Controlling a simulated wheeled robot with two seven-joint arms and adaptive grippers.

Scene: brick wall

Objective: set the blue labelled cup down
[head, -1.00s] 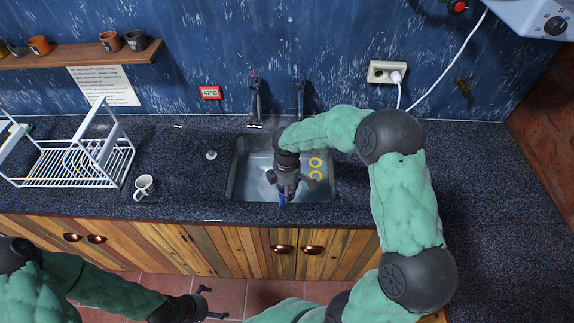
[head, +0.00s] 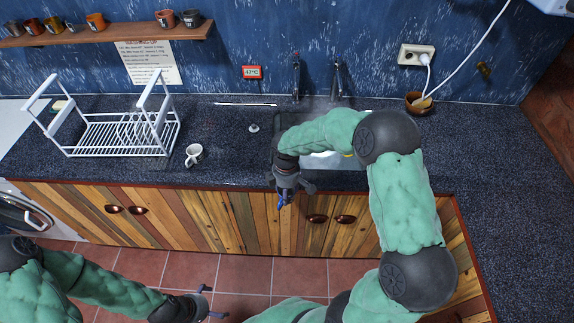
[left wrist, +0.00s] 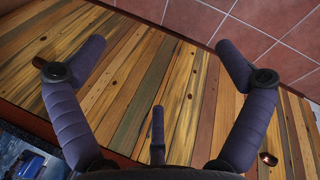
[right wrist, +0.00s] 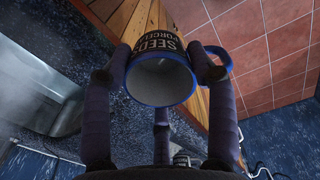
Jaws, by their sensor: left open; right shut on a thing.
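The blue labelled cup (right wrist: 160,80) is white inside with a blue rim, a dark lettered band and a blue handle at its right. My right gripper (right wrist: 162,62) is shut on it, with a finger on either side. In the head view only a small blue part of the cup (head: 283,201) shows below my right gripper (head: 287,190), near the counter's front edge, front left of the sink. The cup appears to be in the air. My left gripper (head: 210,302) is open and empty, low before the cabinets; its spread fingers (left wrist: 160,60) show in its wrist view.
A white mug (head: 194,155) stands on the dark counter (head: 226,150), left of the sink (head: 325,160). A white dish rack (head: 115,150) is further left. A bowl (head: 418,103) stands at the back right. The right counter (head: 485,150) is clear.

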